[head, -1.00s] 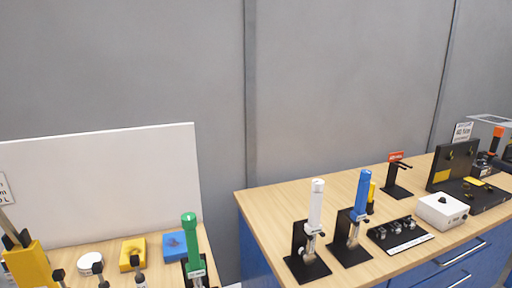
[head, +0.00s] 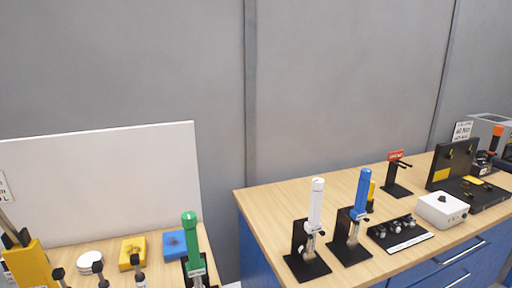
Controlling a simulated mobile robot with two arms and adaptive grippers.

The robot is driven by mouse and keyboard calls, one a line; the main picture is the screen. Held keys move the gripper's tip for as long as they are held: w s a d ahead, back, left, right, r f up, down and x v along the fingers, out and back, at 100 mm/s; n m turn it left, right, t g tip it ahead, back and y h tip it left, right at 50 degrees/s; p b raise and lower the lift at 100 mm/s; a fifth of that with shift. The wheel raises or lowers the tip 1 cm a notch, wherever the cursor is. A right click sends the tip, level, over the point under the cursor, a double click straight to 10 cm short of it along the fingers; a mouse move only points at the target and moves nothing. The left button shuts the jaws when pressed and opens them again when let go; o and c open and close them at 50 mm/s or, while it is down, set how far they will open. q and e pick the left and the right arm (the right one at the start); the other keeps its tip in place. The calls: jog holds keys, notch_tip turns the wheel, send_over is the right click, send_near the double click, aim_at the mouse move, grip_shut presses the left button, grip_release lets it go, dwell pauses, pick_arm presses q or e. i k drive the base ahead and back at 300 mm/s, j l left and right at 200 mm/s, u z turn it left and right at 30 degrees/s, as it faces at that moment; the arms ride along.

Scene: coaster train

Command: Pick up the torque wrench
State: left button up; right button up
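Upright tools with coloured handles stand in black holders; I cannot tell for sure which is the torque wrench. A white-handled tool (head: 316,205) and a blue-handled tool (head: 361,195) stand side by side on the right bench (head: 277,210). A green-handled tool (head: 191,232) stands at the right end of the left bench, its lower part cut off by the frame. An orange-topped tool (head: 497,134) stands at the far right edge. Neither of my grippers is in view.
The right bench also holds a socket tray (head: 413,243), a white box (head: 442,209), a black stand with a red sign (head: 395,156) and a black fixture (head: 453,165). The left bench has a yellow block (head: 132,247) and a blue block (head: 174,244). A gap separates the benches.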

aim_at(314, 225)
jog(key=z, duration=1.4)
jog(key=i+l, duration=0.15)
jog(key=i, duration=0.4)
jog(key=i+l, duration=0.1)
jog(key=i, duration=0.45)
jog(key=i+l, duration=0.15)
jog(key=i, duration=0.4)
jog(key=u, duration=0.05)
